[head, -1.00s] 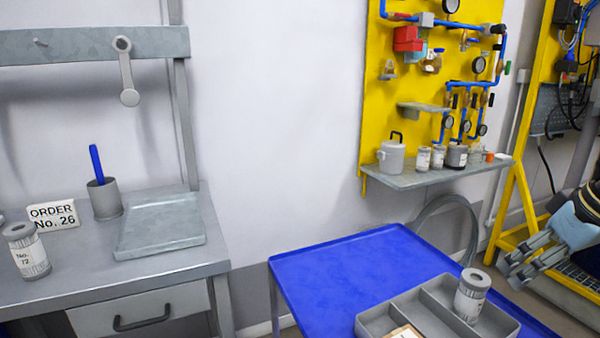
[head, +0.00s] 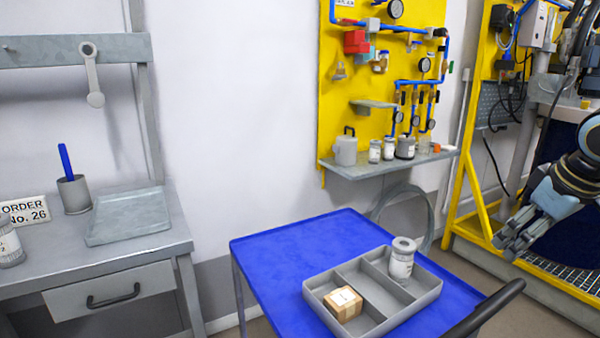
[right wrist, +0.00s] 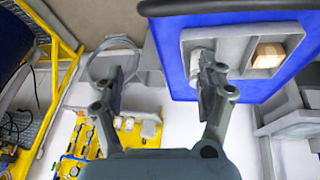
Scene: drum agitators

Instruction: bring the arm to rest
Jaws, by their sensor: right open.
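My right gripper (head: 515,238) is at the right of the head view, in the air to the right of the blue cart (head: 290,247). In the right wrist view its two fingers (right wrist: 160,85) stand wide apart with nothing between them. On the cart is a grey divided tray (head: 372,330). It holds a labelled white-grey canister (head: 401,262) standing in its far right part and a small tan box (head: 343,303) in its left compartment. In the right wrist view one finger partly covers the canister. My left gripper does not show.
A grey bench (head: 150,248) with a tray plate, a blue-handled tool in a cup and an order sign stands at the left. A yellow panel (head: 350,100) with blue pipes and a shelf (head: 385,165) of jars is behind. A yellow frame (head: 470,170) stands near my right arm.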

